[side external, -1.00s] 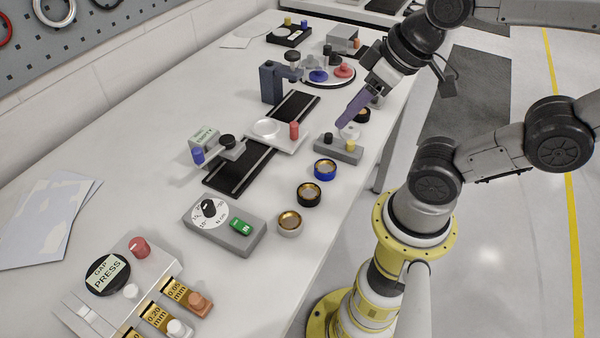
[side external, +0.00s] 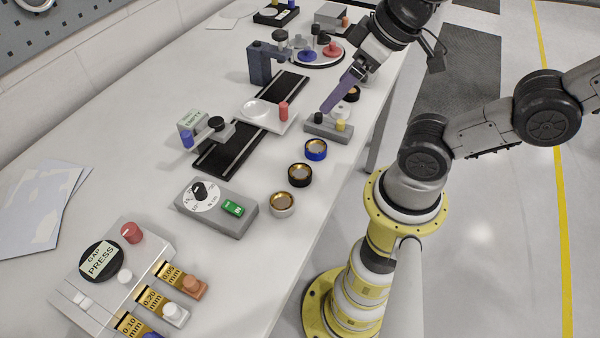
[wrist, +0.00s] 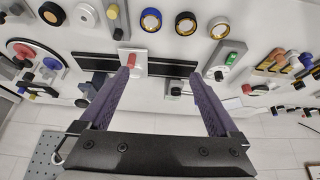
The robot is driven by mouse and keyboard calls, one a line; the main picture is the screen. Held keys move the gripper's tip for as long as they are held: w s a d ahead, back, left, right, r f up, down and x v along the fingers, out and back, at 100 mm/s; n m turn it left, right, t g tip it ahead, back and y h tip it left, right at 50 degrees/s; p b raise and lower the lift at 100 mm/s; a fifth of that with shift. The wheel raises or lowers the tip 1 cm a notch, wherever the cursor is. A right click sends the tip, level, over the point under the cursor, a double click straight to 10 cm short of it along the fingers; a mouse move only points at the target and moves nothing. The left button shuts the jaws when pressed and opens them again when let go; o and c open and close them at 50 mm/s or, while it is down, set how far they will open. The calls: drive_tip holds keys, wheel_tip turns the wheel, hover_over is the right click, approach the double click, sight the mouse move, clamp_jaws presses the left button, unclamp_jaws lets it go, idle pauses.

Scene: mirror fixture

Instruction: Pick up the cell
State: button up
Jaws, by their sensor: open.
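No single cell can be told apart by label. Several round, gold-centred ring pieces lie along the right side of the table: a blue one (side external: 315,150), a black one (side external: 299,175) and a white one (side external: 282,204). They also show at the top of the wrist view, blue (wrist: 151,20), black (wrist: 186,22) and white (wrist: 217,26).
The grey block (side external: 340,133) carries black and yellow knobs. A black rail (side external: 226,152) with a white-dish carriage (side external: 277,120) and red knob crosses mid-table. A dark post (side external: 259,64), dial box (side external: 240,222) and gap press (side external: 72,282) stand around it.

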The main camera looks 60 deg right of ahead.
drive_tip(key=n+g, duration=0.6)
drive_tip(key=n, duration=1)
hover_over(300, 171)
drive_tip(key=f, duration=1.2)
drive_tip(key=shift+w+a+f, duration=0.2)
drive_tip(key=shift+f, duration=0.1)
drive_tip(key=f, duration=0.4)
drive_tip(key=shift+s+d, duration=0.25)
drive_tip(key=shift+f, duration=0.6)
drive_tip(key=c, duration=1.5)
